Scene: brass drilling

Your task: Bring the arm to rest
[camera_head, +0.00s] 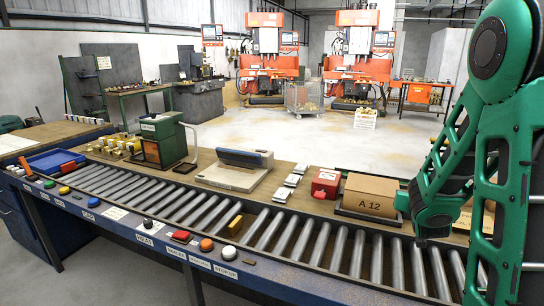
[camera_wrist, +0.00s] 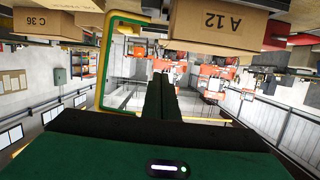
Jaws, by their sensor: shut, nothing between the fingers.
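My green arm (camera_head: 455,160) is folded at the right side of the head view. Its lower dark end hangs close to the right of the A 12 box, above the roller conveyor (camera_head: 300,240). I cannot make out the fingers there. In the wrist view my gripper (camera_wrist: 162,80) shows two dark fingers pressed together, with nothing between them. That view is upside down, with the shop floor and machines beyond the fingertips.
A cardboard box marked A 12 (camera_head: 370,195) stands in a tray beside my arm; it also shows in the wrist view (camera_wrist: 215,22). A box marked C 36 (camera_wrist: 45,22) is at upper left there. A red box (camera_head: 325,183) and a grey device (camera_head: 235,170) stand further left.

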